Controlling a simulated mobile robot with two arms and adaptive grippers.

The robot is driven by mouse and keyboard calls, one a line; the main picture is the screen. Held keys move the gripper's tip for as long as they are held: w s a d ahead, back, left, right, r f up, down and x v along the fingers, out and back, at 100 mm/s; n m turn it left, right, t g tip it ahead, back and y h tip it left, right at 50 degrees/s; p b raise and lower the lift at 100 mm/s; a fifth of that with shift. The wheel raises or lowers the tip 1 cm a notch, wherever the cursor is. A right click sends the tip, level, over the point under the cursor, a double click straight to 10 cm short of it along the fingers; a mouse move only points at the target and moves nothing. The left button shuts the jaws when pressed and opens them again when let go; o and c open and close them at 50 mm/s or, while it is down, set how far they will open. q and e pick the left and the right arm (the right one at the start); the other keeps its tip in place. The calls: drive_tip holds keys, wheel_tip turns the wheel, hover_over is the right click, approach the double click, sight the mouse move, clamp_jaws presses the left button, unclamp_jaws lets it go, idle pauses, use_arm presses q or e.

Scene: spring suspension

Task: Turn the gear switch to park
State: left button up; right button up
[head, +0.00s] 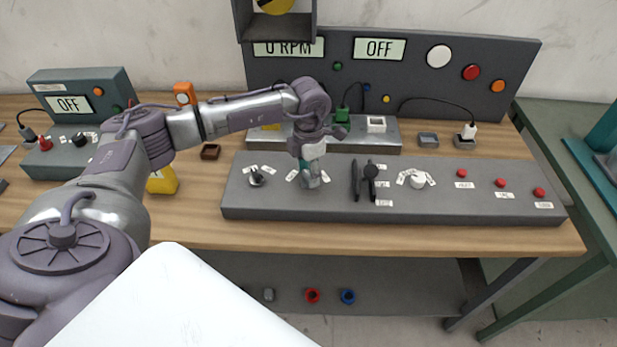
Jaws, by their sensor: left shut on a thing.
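The long dark grey control panel (300,208) lies along the front of the wooden table. My left gripper (312,182) points down at the panel, left of its middle, and is shut on a control there. The gripper mostly hides that control, which sits between two small white labels. Just right of it stand two upright black levers, a slim one (354,182) and one with a round head (371,172), with small labels beside the second. The labels are too small to read, so I cannot tell which control is the gear switch. My right gripper is out of view.
A black knob (257,178) is left of the gripper and a white knob (417,181) right of the levers. Several red buttons (500,183) are at the panel's right. Behind stands a board with displays reading "0 RPM" (289,48) and "OFF" (380,48).

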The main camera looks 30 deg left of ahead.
use_arm(q)
drive_tip(key=m+b, duration=0.3)
drive_tip(key=m, duration=0.1)
drive_tip(key=shift+f, duration=0.1)
drive_tip(key=shift+m+b, duration=0.6)
drive_tip(key=shift+m, duration=0.3)
drive_tip(key=shift+r, duration=0.2)
drive_tip(key=o, duration=1.2)
drive_tip(key=shift+c, duration=0.2)
wheel_tip(320, 180, up, 12)
